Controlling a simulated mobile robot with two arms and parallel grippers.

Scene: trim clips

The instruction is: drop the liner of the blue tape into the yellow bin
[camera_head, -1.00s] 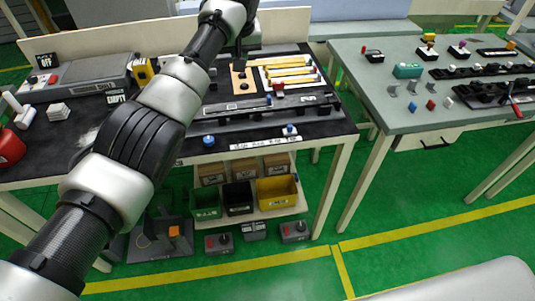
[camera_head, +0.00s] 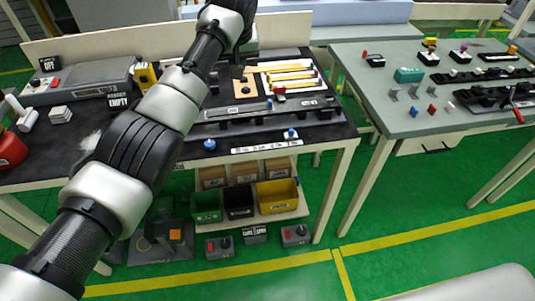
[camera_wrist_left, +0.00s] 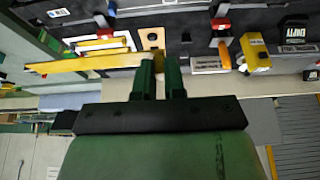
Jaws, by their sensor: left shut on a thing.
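My left gripper (camera_wrist_left: 160,80) shows in the wrist view with its green fingers close together, at the end of a long yellow strip (camera_wrist_left: 85,64) that runs off to the left. The strip seems to be held at its end; I cannot tell for sure that it is the liner of the blue tape. In the head view the gripper is over the back of the black worktable, mostly hidden by the wrist. The yellow bin (camera_head: 278,194) stands on the low shelf under the table's right part. The blue tape is not clearly identifiable. My right gripper is out of view.
A black bin (camera_head: 239,202) and a green bin (camera_head: 206,208) stand left of the yellow one. More yellow strips (camera_head: 290,75) lie in a white holder on the table. A grey table (camera_head: 400,105) with small parts is at the right.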

